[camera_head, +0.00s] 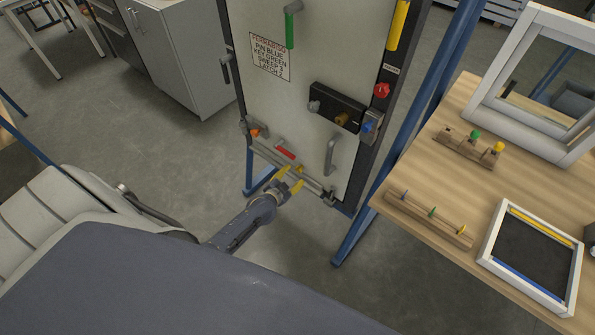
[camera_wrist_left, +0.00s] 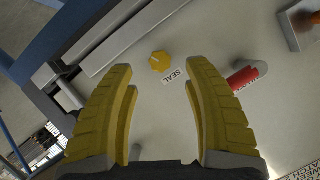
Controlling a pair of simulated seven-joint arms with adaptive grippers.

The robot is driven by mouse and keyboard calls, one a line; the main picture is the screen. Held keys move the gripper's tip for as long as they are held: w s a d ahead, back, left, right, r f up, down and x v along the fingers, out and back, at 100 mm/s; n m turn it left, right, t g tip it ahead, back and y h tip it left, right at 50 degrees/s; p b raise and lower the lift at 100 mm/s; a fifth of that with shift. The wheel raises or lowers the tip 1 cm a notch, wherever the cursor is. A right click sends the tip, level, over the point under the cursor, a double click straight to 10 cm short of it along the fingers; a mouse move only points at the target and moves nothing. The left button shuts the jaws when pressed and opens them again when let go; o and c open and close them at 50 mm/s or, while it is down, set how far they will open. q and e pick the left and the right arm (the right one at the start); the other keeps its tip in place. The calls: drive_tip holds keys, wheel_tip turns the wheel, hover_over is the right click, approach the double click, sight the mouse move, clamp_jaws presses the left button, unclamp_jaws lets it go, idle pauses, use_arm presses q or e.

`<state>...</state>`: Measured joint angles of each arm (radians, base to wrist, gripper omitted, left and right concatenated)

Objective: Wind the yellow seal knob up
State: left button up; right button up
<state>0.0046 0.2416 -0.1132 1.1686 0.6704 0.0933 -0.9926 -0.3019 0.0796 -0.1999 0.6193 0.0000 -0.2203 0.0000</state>
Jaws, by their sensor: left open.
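The yellow seal knob (camera_wrist_left: 160,61) is a small faceted knob on the pale door panel, beside a printed "SEAL" label (camera_wrist_left: 173,76) in the left wrist view. In the head view the knob (camera_head: 300,169) shows low on the door, just beyond the fingertips. My left gripper (camera_head: 293,180) has yellow fingers, spread open and empty. In the left wrist view the knob lies beyond and between the fingertips of the left gripper (camera_wrist_left: 161,68), with a gap and no visible contact. My right gripper is not in view.
A red handle (camera_head: 285,153) sits close to the knob on the door (camera_head: 300,100). A grey pull handle (camera_head: 332,155), a dark lock box (camera_head: 338,107) and a red knob (camera_head: 381,90) are higher up. A bar (camera_head: 268,157) runs along the door's lower edge. A wooden table (camera_head: 420,185) stands right.

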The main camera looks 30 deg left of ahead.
sight(297, 170)
use_arm(q)
drive_tip(key=shift+x, duration=2.4)
clamp_jaws()
